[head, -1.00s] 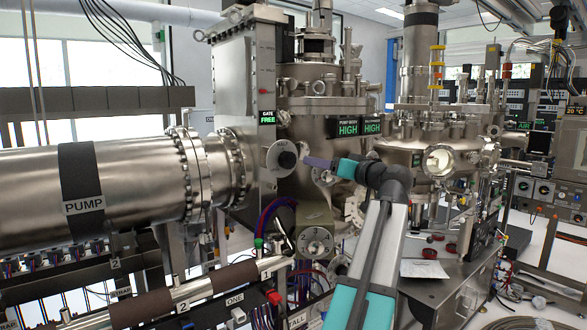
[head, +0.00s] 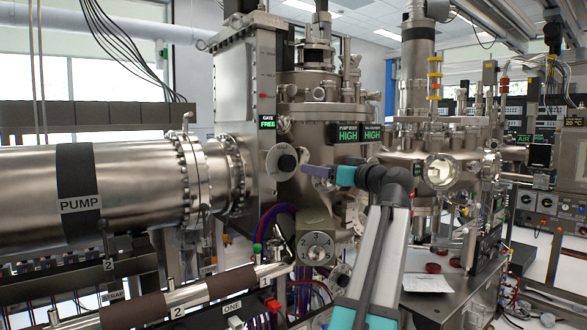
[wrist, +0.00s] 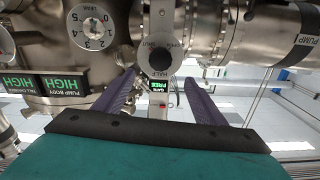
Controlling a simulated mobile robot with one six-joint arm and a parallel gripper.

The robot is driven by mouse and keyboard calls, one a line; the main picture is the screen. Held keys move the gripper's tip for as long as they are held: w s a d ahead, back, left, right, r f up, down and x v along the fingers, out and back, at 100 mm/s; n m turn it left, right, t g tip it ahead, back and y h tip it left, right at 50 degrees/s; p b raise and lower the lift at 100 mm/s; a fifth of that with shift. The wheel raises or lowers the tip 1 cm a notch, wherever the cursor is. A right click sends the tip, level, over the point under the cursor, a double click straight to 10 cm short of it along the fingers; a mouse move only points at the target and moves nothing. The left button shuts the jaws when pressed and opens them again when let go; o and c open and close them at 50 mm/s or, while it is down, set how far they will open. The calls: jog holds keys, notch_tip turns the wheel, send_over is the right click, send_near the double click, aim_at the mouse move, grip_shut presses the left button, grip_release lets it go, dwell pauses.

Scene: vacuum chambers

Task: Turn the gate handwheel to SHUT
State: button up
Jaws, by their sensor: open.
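The gate handwheel (head: 282,162) is a pale round disc with a black hub on the side of the tall steel gate housing (head: 246,100). In the wrist view the handwheel (wrist: 160,57) is ahead, upside down, with OPEN, SHUT and HALF markings around its hub. I cannot tell which mark it points to. A small display (head: 267,122) above it reads GATE FREE. My gripper (head: 305,169) is just right of the wheel in the head view. In the wrist view its purple fingers (wrist: 160,80) are spread apart, one to each side of the wheel, apparently not touching it.
A numbered dial (head: 317,246) sits below the wheel; the wrist view shows a dial marked LEAK (wrist: 91,25). Two displays (head: 358,134) reading HIGH are right of the wheel. The PUMP cylinder (head: 130,185) fills the left. A steel bench (head: 440,290) stands at right.

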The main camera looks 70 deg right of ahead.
aim_at(290, 164)
jog(key=shift+w, duration=0.1)
jog(key=p+x, duration=0.4)
jog(key=x, duration=0.8)
jog(key=shift+w+r, duration=0.1)
jog(key=shift+r, duration=0.05)
jog(key=shift+w+d+p, duration=0.4)
jog(key=shift+w, duration=0.2)
jog(key=c, duration=1.1)
jog(key=shift+o, duration=0.2)
jog(key=shift+m+b, duration=0.5)
jog(key=shift+m, duration=0.4)
